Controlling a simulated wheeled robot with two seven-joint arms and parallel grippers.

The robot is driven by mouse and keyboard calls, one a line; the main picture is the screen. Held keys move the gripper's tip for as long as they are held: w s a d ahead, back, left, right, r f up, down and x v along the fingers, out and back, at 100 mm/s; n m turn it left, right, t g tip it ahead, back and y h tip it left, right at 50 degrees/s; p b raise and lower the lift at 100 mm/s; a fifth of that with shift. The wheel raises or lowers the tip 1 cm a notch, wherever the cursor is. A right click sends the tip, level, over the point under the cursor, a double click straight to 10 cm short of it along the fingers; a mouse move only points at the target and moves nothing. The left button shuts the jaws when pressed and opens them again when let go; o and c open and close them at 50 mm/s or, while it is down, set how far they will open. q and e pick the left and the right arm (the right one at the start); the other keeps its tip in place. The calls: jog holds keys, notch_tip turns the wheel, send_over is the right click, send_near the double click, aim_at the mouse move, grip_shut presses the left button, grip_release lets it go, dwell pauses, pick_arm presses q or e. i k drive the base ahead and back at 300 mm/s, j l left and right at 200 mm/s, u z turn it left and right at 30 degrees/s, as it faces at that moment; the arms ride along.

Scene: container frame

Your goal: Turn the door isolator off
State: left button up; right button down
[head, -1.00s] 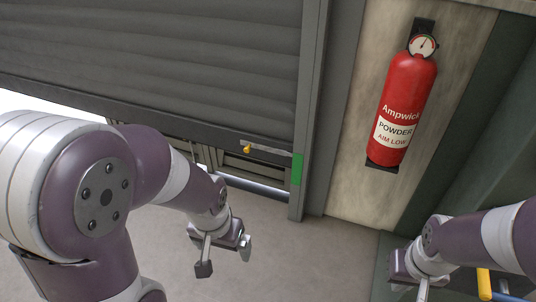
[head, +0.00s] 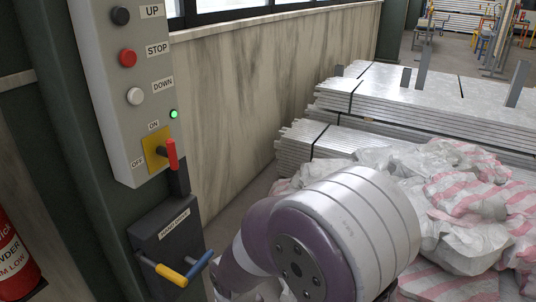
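The door isolator is a red handle (head: 172,154) on a yellow plate (head: 154,142), low on the grey control panel (head: 107,90) at the left. An ON label (head: 153,125) is above the plate and an OFF label (head: 137,162) is at its lower left. The red grip stands out to the right of the plate; I cannot tell its exact setting from this angle. A green lamp (head: 173,114) is lit beside the ON label. My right arm rises in the lower middle, right of the panel and apart from the handle. Neither gripper shows.
The panel has black UP (head: 121,15), red STOP (head: 128,57) and white DOWN (head: 135,96) buttons. Below, a hand drive box (head: 168,240) has a protruding yellow-and-blue crank (head: 172,275). A fire extinguisher (head: 14,262) is lower left. Sacks (head: 450,190) and metal stacks (head: 400,95) fill the right.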

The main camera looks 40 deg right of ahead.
aim_at(170, 152)
jog(key=z, duration=0.7)
